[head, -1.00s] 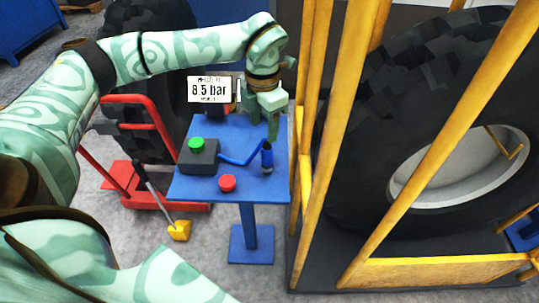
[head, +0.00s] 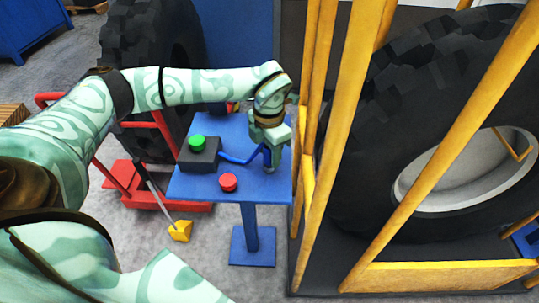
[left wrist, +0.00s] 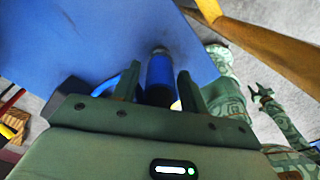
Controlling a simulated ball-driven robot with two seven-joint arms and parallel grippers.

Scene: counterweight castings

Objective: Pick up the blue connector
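The blue connector (left wrist: 160,75) stands on the blue table (head: 205,186), with a dark tip and a dark lower band. My left gripper (head: 270,168) is lowered over it, pointing down. In the left wrist view my left gripper (left wrist: 156,80) has one finger on each side of the connector, with a gap visible at least on the left, so it is open around it. In the head view the fingers hide most of the connector. A blue hose (head: 238,160) runs from it to a dark box.
The dark box with a green button (head: 197,142) and a red button (head: 228,182) are on the table. A yellow frame (head: 325,150) with a big tyre (head: 365,130) stands close on the right. A red hand truck (head: 150,195) is at left.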

